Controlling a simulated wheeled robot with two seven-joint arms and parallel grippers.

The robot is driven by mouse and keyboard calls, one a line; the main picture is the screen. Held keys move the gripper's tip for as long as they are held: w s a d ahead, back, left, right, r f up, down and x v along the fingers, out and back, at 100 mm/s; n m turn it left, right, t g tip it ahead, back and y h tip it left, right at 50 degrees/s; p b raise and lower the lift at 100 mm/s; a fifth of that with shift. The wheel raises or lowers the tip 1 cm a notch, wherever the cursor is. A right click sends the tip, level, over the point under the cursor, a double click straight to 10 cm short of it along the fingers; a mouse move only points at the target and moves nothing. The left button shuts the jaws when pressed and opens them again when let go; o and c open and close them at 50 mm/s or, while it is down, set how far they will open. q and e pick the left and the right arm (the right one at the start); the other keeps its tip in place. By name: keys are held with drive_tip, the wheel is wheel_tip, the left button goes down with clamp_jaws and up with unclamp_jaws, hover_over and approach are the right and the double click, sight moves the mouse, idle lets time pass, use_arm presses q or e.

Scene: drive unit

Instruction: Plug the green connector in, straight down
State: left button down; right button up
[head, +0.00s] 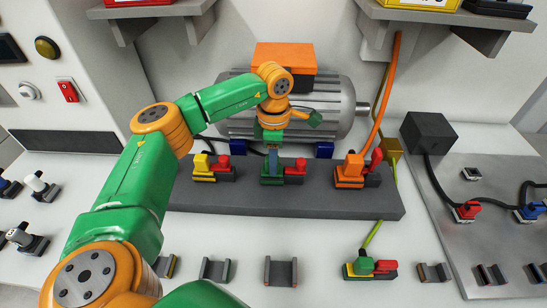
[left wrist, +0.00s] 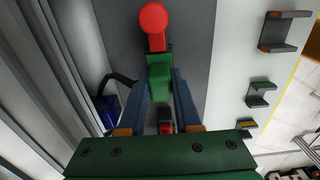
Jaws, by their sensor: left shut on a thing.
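My left gripper (head: 271,165) points down over the middle socket of the dark grey block, below the silver motor. It is shut on a green connector, which shows between the two blue-grey fingers in the left wrist view (left wrist: 159,85). The middle socket (head: 283,181) has a green body and a red lever (head: 299,164) beside it; the lever's round red end (left wrist: 152,18) shows in the left wrist view. The fingers hide much of the connector, and I cannot tell how deep it sits. My right gripper is not in view.
A yellow connector (head: 202,165) and an orange connector (head: 350,170) stand on the grey block (head: 325,199) to either side, each by a red lever. Another green connector (head: 364,266) stands on the front table with a yellow-green cable. The motor (head: 335,110) is close behind.

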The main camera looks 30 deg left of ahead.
use_arm(q)
drive_tip(key=shift+f, duration=0.35)
drive_tip(key=c, duration=0.5)
unclamp_jaws()
drive_tip(key=shift+r, duration=0.1)
